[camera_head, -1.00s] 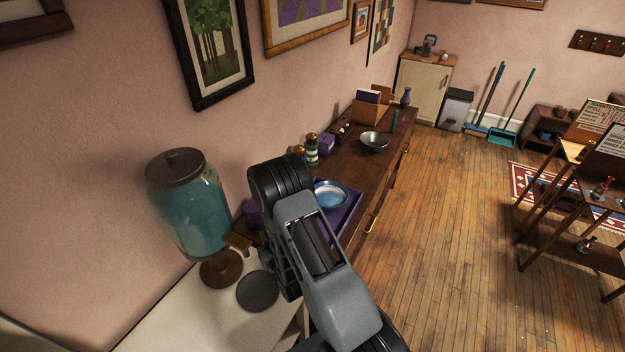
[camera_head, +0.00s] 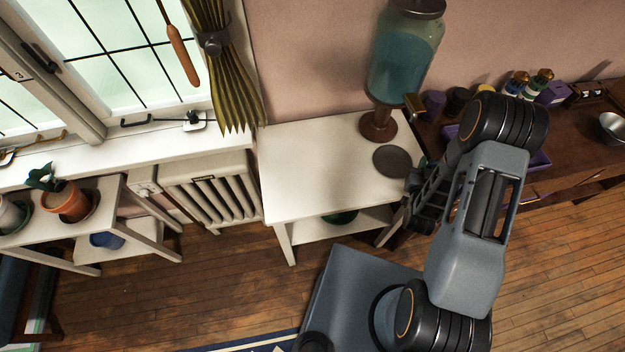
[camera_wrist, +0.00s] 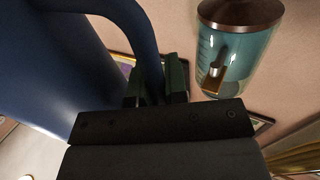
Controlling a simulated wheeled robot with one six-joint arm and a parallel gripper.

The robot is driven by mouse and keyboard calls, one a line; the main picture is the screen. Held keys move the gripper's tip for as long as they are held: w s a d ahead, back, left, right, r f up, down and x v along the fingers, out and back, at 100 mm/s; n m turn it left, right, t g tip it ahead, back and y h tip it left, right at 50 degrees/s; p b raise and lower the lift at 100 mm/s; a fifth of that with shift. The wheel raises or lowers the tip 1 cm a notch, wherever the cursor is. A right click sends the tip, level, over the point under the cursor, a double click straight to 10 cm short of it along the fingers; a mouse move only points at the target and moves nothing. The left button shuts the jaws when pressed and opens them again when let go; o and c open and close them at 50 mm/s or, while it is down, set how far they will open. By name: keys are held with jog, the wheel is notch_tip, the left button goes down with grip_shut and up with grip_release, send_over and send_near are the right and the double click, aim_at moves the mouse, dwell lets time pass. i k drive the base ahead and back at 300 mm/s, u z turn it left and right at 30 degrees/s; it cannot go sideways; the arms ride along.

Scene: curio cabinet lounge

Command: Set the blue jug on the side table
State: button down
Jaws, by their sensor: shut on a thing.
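The blue jug (camera_wrist: 45,70) fills the left of the wrist view, with its curved handle (camera_wrist: 140,30) running down between my fingers. My gripper (camera_wrist: 160,82) is shut on that handle. In the head view my gripper (camera_head: 424,200) is beside the right edge of a white table (camera_head: 300,165), perhaps the side table; my arm partly covers the fingers, and I cannot make out the jug there. This table has a lower shelf and a large bare top at left and front.
A glass dispenser of blue liquid (camera_head: 402,60) stands at the table's back right, behind a dark round disc (camera_head: 392,161). A radiator (camera_head: 205,190) and a white plant stand (camera_head: 110,205) are to the left. A dark wooden sideboard (camera_head: 570,150) with small items is to the right.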

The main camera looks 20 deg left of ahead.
aim_at(302, 169)
jog(key=z, duration=2.05)
jog(key=k, duration=1.75)
jog(key=u, duration=2.75)
